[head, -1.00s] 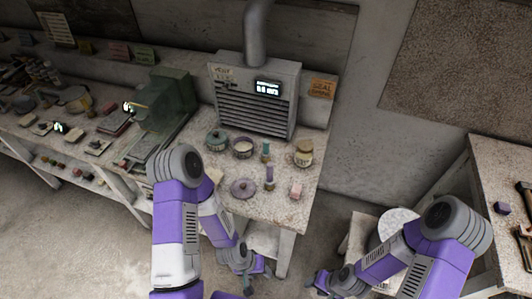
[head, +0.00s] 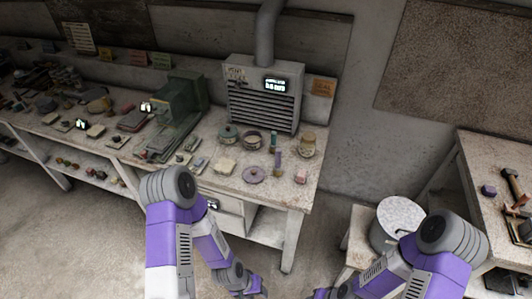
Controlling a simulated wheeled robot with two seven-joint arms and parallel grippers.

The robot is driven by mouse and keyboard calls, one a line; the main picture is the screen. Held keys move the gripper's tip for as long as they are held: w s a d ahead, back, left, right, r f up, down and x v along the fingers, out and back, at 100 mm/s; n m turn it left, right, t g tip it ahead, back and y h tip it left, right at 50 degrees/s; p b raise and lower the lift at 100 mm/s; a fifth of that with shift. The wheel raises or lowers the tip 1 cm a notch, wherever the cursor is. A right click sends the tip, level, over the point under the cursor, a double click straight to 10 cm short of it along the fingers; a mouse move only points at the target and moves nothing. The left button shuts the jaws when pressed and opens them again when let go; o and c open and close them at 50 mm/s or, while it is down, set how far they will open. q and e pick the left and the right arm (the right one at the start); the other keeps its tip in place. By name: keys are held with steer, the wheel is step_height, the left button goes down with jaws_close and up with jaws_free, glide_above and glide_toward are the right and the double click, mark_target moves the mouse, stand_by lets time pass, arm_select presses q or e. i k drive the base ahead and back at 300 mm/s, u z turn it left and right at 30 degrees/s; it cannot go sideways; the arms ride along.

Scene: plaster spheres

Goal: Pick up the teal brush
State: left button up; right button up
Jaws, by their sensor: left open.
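A small upright teal item (head: 272,141), which looks like the teal brush, stands on the bench in front of the vented grey unit. It is too small to make out its bristles. A slim purple item (head: 278,159) stands just in front of it. My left gripper (head: 252,288) is open at the bottom edge, low in front of the bench and well away from the teal item. My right gripper (head: 322,294) is mostly cut off by the bottom edge, so its jaws cannot be judged.
Near the teal item are a teal pot (head: 228,135), a round tin (head: 252,140), a jar (head: 307,144), a purple lid (head: 254,175) and a pink block (head: 300,177). A white-topped bucket (head: 397,222) stands right of the bench. Clear floor lies at the left front.

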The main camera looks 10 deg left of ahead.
mark_target(274, 145)
steer(key=u, duration=0.9)
steer(key=i, duration=0.8)
steer(key=z, duration=0.75)
